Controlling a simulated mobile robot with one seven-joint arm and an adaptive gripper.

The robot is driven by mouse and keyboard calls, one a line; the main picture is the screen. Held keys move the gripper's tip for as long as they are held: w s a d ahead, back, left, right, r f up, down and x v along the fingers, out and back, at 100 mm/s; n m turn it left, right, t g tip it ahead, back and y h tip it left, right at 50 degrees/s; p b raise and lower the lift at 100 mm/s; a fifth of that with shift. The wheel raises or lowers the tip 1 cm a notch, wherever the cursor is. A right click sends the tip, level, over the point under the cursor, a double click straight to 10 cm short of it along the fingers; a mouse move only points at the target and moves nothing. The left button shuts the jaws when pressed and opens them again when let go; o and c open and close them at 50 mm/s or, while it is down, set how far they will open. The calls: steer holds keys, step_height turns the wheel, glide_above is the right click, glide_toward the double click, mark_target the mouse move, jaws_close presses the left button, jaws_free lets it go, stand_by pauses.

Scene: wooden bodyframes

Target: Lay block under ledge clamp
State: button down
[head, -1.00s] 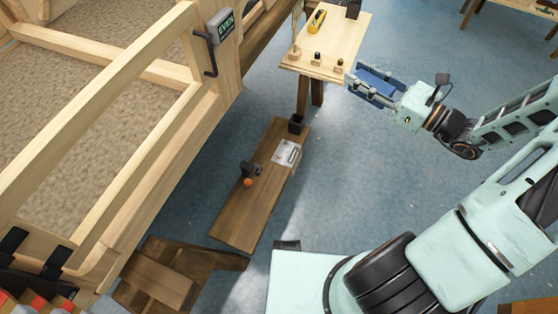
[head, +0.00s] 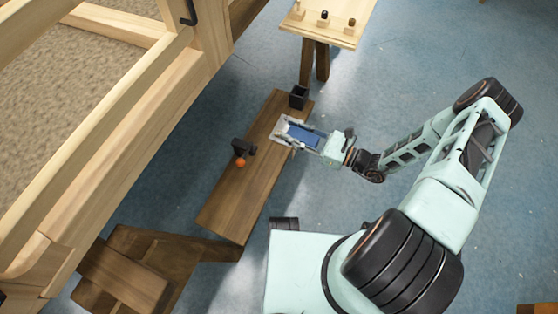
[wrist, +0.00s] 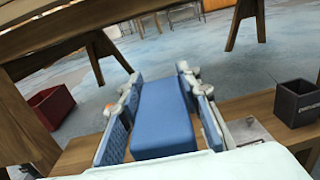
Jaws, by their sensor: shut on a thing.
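A blue block (head: 303,133) is held between the fingers of my gripper (head: 288,133), above the pale plate (head: 277,137) on the low brown bench (head: 232,193). In the wrist view, the block (wrist: 163,112) lies lengthwise between the two blue finger pads of my gripper (wrist: 155,92). The black clamp (head: 242,147) with an orange knob (head: 240,162) is on the bench, left of my gripper and apart from it. I cannot tell whether the block touches the plate, and the gap under the clamp is not clear.
A black open box (head: 299,96) stands at the bench's far end; it also shows in the wrist view (wrist: 297,103). A pale wooden table (head: 340,22) stands beyond. A large wooden frame (head: 120,130) borders the left. A red box (wrist: 50,106) shows at the wrist view's left.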

steer(key=g+b, duration=0.1)
steer(key=b, duration=0.1)
glide_toward(253, 154)
step_height(253, 154, up, 3)
steer(key=w, duration=0.2)
steer(key=shift+s+a+f+n, duration=0.1)
steer(key=shift+a+n, duration=0.05)
steer(key=shift+n, duration=0.15)
steer(key=shift+a+f+b, duration=0.15)
steer(key=shift+f+b, duration=1.3)
steer(key=shift+f, duration=0.15)
steer(key=shift+a+f+b, duration=0.1)
steer(key=shift+f+b, duration=1.3)
steer(key=shift+f, duration=0.2)
steer(key=shift+x, duration=4.75)
steer(key=shift+r, duration=0.1)
steer(key=c, duration=1.3)
jaws_free()
